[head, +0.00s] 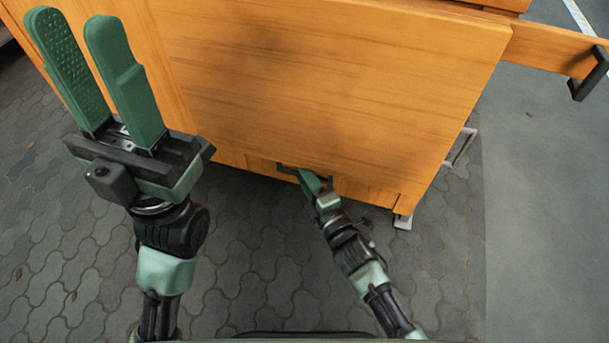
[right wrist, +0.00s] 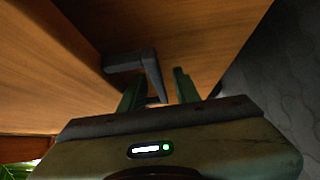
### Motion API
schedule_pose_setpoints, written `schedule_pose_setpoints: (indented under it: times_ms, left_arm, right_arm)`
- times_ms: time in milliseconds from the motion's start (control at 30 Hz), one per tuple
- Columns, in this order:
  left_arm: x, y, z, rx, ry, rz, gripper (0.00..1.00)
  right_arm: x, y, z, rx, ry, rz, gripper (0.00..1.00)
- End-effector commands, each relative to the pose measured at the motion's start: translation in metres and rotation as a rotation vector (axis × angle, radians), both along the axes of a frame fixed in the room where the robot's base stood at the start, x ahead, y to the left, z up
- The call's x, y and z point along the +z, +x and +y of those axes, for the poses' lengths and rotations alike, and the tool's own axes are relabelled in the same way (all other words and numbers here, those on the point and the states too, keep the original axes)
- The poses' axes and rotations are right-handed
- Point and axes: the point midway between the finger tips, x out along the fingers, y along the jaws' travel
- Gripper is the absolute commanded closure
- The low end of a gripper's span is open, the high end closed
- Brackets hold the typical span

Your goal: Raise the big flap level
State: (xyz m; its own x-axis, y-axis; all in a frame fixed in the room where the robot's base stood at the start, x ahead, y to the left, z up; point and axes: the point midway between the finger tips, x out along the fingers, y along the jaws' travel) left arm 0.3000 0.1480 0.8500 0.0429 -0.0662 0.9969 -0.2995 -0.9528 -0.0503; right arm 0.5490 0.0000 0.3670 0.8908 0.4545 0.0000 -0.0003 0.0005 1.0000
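The broad orange wooden panel (head: 330,80), seemingly the big flap, fills the upper middle of the head view. A dark bar handle (head: 289,170) shows at its near lower edge. My right gripper (head: 311,180) is at this handle. In the right wrist view, the handle's angled bar (right wrist: 130,61) reaches down between the fingers of my right gripper (right wrist: 158,88), which are apart. Whether either finger touches the bar cannot be told. My left gripper (head: 76,22) is open and empty, raised in front of the panel's left part.
A wooden drawer-like part (head: 552,48) with a dark handle (head: 588,78) sticks out at the upper right. Light metal legs (head: 403,221) stand under the furniture's right side. The paved floor (head: 250,250) in front is clear.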

Motion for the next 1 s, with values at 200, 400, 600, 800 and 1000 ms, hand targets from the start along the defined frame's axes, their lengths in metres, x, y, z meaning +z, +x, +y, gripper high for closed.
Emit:
schedule_pose_setpoints:
  times_ms: [200, 400, 600, 800, 1000]
  left_arm:
    - [0.0003, 0.0, 0.0, 0.0, 0.0, 0.0, 0.64]
    - [0.0002, 0.0001, -0.0001, 0.0, 0.0, 0.0, 0.64]
    - [0.0001, 0.0002, -0.0002, -0.001, 0.0, 0.001, 0.64]
    - [0.0, 0.0003, -0.0002, -0.001, 0.0, 0.001, 0.64]
    - [-0.0001, 0.0003, -0.0002, -0.001, 0.0, 0.001, 0.64]
  right_arm:
    - [0.0001, -0.0001, -0.0002, 0.0, 0.001, 0.0, 0.88]
    - [0.0, -0.0002, -0.0003, 0.0, 0.001, 0.0, 1.0]
    - [-0.0001, -0.0002, -0.0005, -0.001, 0.0, 0.001, 1.0]
    - [-0.0003, -0.0002, -0.0007, -0.001, 0.0, 0.001, 1.0]
    - [-0.0004, -0.0003, -0.0008, -0.001, 0.0, 0.001, 1.0]
